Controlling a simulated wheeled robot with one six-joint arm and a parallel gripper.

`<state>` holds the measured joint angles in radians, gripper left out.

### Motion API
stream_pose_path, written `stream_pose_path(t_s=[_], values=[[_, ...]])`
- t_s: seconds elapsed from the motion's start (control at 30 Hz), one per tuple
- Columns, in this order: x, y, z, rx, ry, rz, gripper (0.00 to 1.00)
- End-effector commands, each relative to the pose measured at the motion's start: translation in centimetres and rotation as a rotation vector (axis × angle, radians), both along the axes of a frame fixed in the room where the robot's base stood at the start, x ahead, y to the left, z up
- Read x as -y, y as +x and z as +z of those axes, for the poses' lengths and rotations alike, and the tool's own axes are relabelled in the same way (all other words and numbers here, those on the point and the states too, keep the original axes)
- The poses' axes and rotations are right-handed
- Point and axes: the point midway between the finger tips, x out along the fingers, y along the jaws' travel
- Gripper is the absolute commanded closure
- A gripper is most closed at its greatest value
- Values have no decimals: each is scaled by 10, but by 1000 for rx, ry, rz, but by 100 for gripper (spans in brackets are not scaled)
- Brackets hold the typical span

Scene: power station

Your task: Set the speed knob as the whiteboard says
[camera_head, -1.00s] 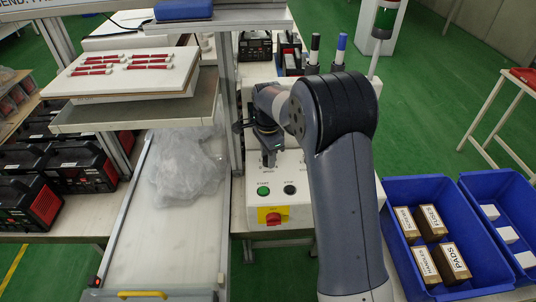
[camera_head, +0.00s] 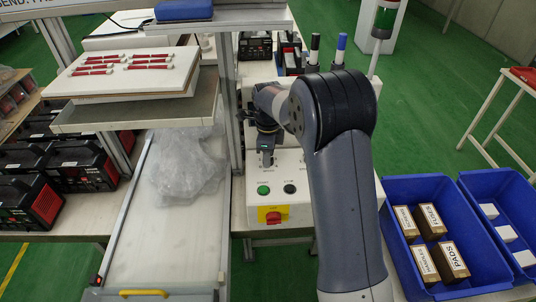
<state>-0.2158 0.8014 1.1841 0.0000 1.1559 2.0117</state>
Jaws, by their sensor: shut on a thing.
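My gripper (camera_head: 267,158) points down at the box's sloped top panel, above the green button. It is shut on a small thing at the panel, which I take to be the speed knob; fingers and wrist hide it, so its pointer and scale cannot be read. A white board edge with partly cut black lettering (camera_head: 32,6) shows at top left; no speed setting is readable.
My arm covers the box's right side. Blue bins (camera_head: 402,262) with labelled boxes stand at the right. A metal post (camera_head: 236,120) rises just left of my gripper. A clear plastic bag (camera_head: 187,170) lies on the conveyor. A signal lamp (camera_head: 384,20) stands behind.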

Motion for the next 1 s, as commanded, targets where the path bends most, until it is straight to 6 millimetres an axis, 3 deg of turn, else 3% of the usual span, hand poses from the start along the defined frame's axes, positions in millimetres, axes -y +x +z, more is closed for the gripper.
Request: stream_pose_path(t_s=[0.43,0.47,0.7,1.0], values=[[0,1,1,2,0,-11,91],[0,1,1,2,0,-11,67],[0,0,0,1,0,-10,48],[0,0,3,1,0,-10,46]])
